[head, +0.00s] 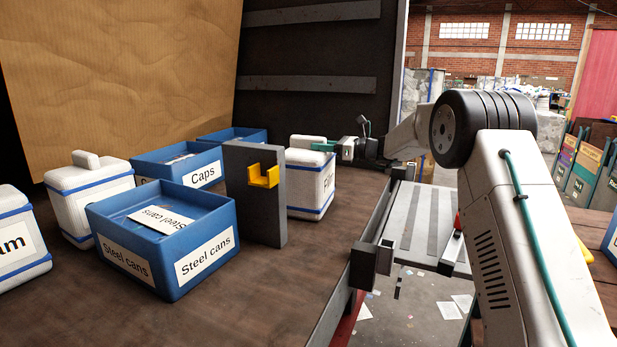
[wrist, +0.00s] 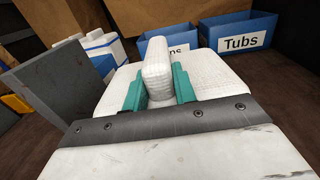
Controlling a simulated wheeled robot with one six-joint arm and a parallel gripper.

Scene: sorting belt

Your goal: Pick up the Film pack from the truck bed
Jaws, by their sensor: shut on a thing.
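The Film pack (head: 318,178) is a white bundle with blue straps and a partly hidden label on the truck bed (head: 330,240), behind the dark upright panel. In the wrist view the Film pack (wrist: 212,76) fills the middle, its white handle standing up. My gripper (head: 326,147) reaches in from the right at the top of the pack. Its teal fingers (wrist: 157,88) are shut on the handle, one on each side. The pack looks upright and at bed level; I cannot tell whether its underside touches the bed.
The dark panel (head: 240,200) with a yellow bracket (head: 263,175) stands close to the pack's left. Blue Steel cans (head: 165,285) and Caps (head: 150,172) boxes and another white pack (head: 95,205) stand further left. A blue Tubs box (wrist: 238,62) is behind. The bed's edge lies right.

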